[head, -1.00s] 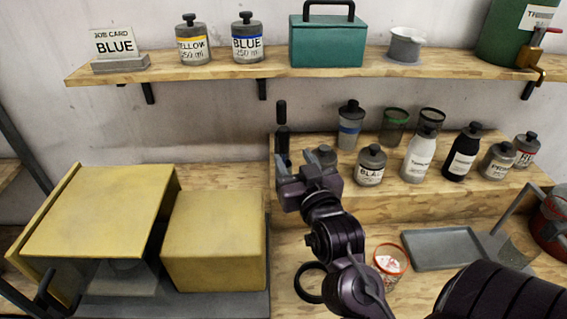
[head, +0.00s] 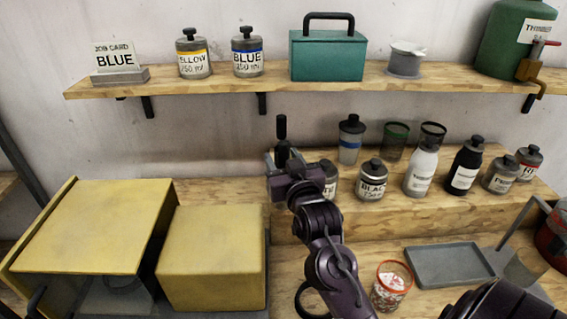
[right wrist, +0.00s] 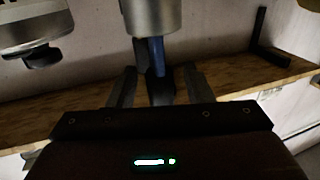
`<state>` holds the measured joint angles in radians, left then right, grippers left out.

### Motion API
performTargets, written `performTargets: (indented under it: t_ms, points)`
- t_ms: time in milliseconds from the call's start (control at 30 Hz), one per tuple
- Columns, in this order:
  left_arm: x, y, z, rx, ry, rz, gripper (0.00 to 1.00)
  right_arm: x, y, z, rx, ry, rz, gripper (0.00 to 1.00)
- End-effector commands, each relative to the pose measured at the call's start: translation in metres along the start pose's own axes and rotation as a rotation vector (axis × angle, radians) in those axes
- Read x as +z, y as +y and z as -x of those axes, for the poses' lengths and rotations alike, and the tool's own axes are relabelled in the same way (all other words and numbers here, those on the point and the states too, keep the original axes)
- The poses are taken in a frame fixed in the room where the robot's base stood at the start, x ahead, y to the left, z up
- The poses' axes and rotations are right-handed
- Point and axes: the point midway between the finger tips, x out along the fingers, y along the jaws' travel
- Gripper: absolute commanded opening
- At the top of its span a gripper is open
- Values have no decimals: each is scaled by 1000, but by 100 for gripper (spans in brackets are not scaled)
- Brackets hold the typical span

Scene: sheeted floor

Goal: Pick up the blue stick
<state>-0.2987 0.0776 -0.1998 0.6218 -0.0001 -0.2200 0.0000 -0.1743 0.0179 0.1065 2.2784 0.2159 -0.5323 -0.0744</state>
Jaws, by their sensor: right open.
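In the right wrist view, which appears upside down, the blue stick (right wrist: 156,53) runs out of a grey cylindrical holder (right wrist: 150,14). A dark end part of it lies between the two fingers of my right gripper (right wrist: 157,77). The fingers stand apart on either side, and I see no grip on it. In the head view the right gripper (head: 285,166) is at the left end of the raised wooden step. A dark upright end (head: 281,127) shows just above it; the rest and the holder are mostly hidden behind the gripper. My left gripper is not in view.
A yellow box (head: 213,255) is at the left. A glass with a red rim (head: 391,285) and a grey tray (head: 450,267) lie in front.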

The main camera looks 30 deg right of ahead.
Motion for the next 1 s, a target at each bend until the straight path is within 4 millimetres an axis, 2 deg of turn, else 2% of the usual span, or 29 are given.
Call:
performTargets:
  t_ms: [200, 567, 867, 1000]
  points:
    - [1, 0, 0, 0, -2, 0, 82, 1, 0, -1, 0, 0, 0, 46]
    - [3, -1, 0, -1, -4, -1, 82, 1, 0, -1, 0, 0, 0, 0]
    - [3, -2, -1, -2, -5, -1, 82, -2, 0, -1, 0, 0, -1, 0]
    - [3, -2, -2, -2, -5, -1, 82, -12, 0, -1, 0, 4, -1, 0]
